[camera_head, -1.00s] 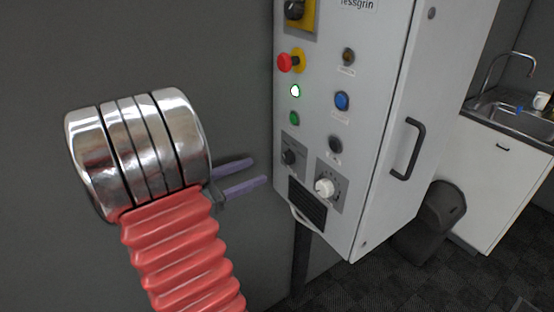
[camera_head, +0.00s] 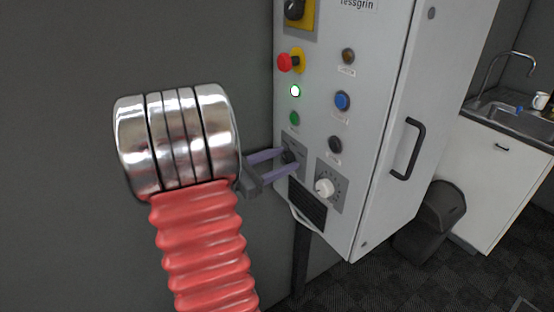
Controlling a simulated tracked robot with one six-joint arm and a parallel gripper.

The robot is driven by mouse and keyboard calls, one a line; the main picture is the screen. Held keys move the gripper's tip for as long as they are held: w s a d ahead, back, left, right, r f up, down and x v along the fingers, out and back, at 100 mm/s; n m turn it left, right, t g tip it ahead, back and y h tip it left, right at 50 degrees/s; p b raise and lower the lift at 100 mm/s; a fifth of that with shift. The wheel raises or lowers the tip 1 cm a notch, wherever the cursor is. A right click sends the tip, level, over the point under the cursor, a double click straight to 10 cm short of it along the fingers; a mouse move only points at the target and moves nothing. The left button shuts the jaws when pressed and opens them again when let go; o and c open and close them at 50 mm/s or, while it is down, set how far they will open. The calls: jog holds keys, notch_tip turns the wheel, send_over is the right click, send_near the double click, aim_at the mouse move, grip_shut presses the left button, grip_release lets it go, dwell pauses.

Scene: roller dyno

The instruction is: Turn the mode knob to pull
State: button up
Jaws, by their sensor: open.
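The control cabinet (camera_head: 375,110) carries two small knobs low on its front. One is a dark knob on a grey plate (camera_head: 299,148) at the lower left. The other is a white knob (camera_head: 324,187) on a dial plate to its right. Their labels are too small to read, so I cannot tell which is the mode knob by name or its setting. My gripper (camera_head: 291,160) is open, its two purple fingers reaching to the dark knob, one above and one below. The fingers partly hide this knob; I cannot tell if they touch it.
A red emergency button (camera_head: 285,62), a lit lamp (camera_head: 295,91), a green button (camera_head: 294,118) and a blue button (camera_head: 341,101) sit above. A dark vent (camera_head: 307,203) is below. A black handle (camera_head: 406,149) sticks out from the cabinet's side. A bin (camera_head: 430,222) stands on the right.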

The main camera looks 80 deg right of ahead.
jog(key=shift+c, duration=0.6)
jog(key=shift+w, duration=0.1)
jog(key=c, duration=1)
jog(key=shift+o, duration=0.2)
